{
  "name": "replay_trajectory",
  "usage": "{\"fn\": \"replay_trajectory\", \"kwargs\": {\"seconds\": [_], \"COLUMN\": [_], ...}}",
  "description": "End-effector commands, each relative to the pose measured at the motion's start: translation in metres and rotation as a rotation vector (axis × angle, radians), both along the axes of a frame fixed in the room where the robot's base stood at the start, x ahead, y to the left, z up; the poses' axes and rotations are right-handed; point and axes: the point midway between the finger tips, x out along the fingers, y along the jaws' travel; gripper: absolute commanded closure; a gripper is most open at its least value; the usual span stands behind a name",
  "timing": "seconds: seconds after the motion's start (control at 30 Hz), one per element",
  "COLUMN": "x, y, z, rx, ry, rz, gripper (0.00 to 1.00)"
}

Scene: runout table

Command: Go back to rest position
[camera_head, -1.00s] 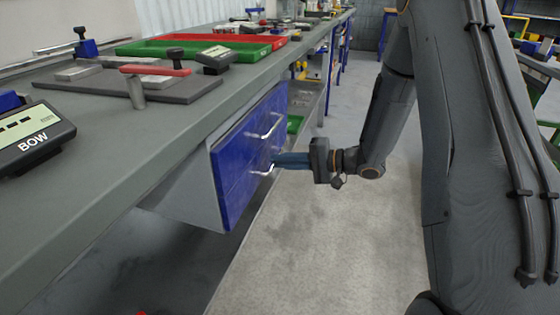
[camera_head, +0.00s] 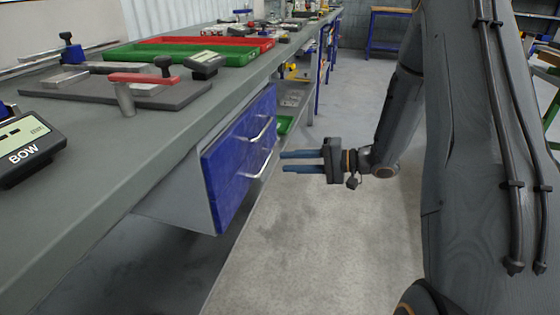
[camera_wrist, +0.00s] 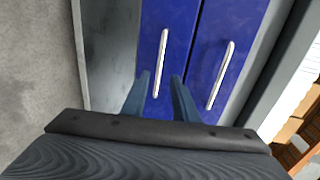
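My gripper (camera_head: 283,162) is open and empty, its two blue fingers apart and pointing at the blue drawer unit (camera_head: 222,180) under the workbench. In the head view the fingertips are a little to the right of the drawer handles, with floor showing behind them. In the wrist view my gripper (camera_wrist: 160,92) faces the blue drawer fronts (camera_wrist: 185,30). One silver handle (camera_wrist: 161,62) lies ahead between and beyond the fingers, and the other handle (camera_wrist: 220,75) is to the right. Both drawers look shut.
The grey workbench (camera_head: 110,160) runs along the left. Open floor (camera_head: 330,240) lies right of the drawers.

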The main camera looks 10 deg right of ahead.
Motion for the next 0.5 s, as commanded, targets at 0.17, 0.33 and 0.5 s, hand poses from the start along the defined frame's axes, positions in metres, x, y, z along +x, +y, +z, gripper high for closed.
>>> {"fn": "replay_trajectory", "kwargs": {"seconds": [0.17,0.33,0.5], "x": [-0.0043,-0.0044,-0.0005], "y": [-0.0083,-0.0084,-0.0068], "z": [0.0019,0.0017,0.0033], "rx": [0.000,0.000,-0.022], "ry": [0.000,0.000,-0.014], "rz": [0.000,0.000,-0.009], "gripper": [0.73,0.73,0.73]}}
